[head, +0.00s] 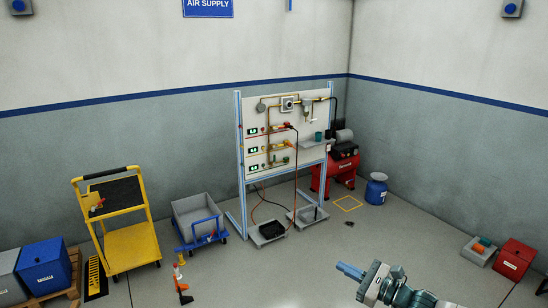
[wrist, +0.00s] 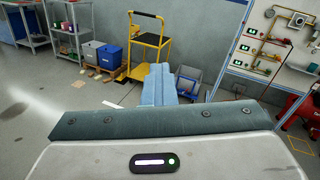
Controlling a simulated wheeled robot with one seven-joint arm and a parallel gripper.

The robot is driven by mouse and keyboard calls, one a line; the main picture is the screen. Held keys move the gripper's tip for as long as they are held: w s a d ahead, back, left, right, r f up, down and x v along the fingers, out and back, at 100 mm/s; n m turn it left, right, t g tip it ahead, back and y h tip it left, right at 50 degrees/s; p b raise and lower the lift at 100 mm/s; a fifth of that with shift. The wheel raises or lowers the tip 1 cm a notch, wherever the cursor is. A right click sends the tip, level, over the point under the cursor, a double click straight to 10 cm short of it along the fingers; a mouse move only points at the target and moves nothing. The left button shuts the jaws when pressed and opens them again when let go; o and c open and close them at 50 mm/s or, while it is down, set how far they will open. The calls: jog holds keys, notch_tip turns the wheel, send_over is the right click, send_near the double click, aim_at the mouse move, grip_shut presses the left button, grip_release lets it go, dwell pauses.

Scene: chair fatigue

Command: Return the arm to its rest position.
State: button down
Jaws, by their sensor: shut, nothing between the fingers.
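My gripper (head: 350,270) shows at the lower right of the head view, at the end of my arm. Its light blue fingers are together and hold nothing. In the wrist view the closed fingers (wrist: 158,84) point out over the floor toward the yellow cart. The gripper is in free space and touches nothing that I can see. Only the outer part of my arm shows at the bottom of the head view.
A panel stand (head: 285,135) with gauges and hoses stands by the back wall. A red compressor (head: 343,165), blue canister (head: 376,190) and red box (head: 514,260) are to the right. A yellow cart (head: 132,247) and grey trolley (head: 196,213) are left. The middle floor is mostly clear.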

jog(key=s+d+r+n+t+h+b, duration=0.1)
jog(key=s+d+r+n, duration=0.25)
jog(key=r, duration=0.65)
jog(key=s+d+r+n+t+h+b, duration=0.1)
jog(key=s+d+r+n, duration=0.3)
jog(key=r, duration=0.6)
jog(key=s+a+r+n+h+b, duration=0.1)
jog(key=s+a+r+n+h, duration=0.15)
jog(key=s+r+n, duration=0.55)
jog(key=a+f+n+g+h+b, duration=0.25)
jog(key=a+n+h, duration=0.2)
jog(key=a, duration=0.55)
jog(key=s+f+n+g+h, duration=0.1)
jog(key=s+f+g+h, duration=0.1)
jog(key=s+f, duration=0.3)
jog(key=s+f+n+g+h+p, duration=0.1)
jog(key=s+f+g, duration=0.4)
jog(key=f, duration=0.5)
jog(key=shift+s+f+n+h, duration=0.25)
jog(key=shift+f+n+h, duration=0.2)
jog(key=shift+h, duration=0.65)
